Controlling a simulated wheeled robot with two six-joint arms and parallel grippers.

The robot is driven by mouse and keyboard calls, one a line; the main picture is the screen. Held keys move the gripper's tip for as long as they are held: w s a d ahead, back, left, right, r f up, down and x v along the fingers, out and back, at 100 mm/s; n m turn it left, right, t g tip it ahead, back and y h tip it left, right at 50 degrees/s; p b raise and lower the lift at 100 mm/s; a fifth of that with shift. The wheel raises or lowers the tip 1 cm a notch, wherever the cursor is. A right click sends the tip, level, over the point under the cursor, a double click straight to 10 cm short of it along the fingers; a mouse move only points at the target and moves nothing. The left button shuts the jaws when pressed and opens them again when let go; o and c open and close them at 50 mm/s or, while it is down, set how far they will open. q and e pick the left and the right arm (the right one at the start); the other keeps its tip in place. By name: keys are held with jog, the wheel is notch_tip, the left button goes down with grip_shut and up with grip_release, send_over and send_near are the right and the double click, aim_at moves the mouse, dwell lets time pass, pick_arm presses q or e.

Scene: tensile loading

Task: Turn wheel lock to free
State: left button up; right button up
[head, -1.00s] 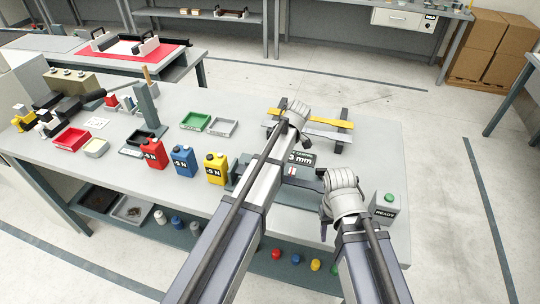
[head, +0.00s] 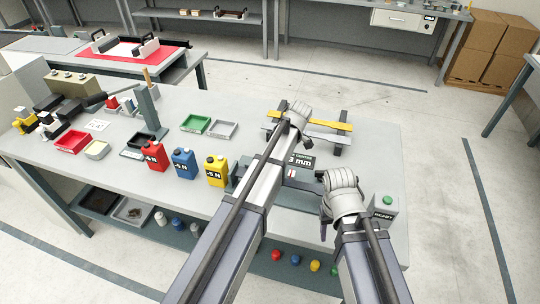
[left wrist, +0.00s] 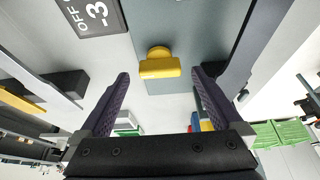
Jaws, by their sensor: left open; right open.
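A yellow knob with a flat bar-like grip (left wrist: 160,68) stands on a grey plate in the left wrist view. I take it to be the wheel lock; in the head view my arms hide it. My left gripper (left wrist: 160,78) is open, its two dark fingers on either side of the knob, with gaps visible. Whether the fingertips reach its height I cannot tell. In the head view my left arm hides that gripper. My right gripper (head: 325,216) shows dark fingers at the table's front right and holds nothing that I can see.
A black "3 mm" sign (head: 301,161) lies beside my left arm. A READY box with a green button (head: 384,212) stands right of my right wrist. Red (head: 155,155), blue (head: 184,162) and yellow (head: 216,169) weights stand to the left.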

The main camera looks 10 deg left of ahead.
pick_arm(q)
jog(key=p+v, duration=0.5)
jog(key=v, duration=0.1)
jog(key=shift+r, duration=0.15)
jog(key=shift+d, duration=0.1)
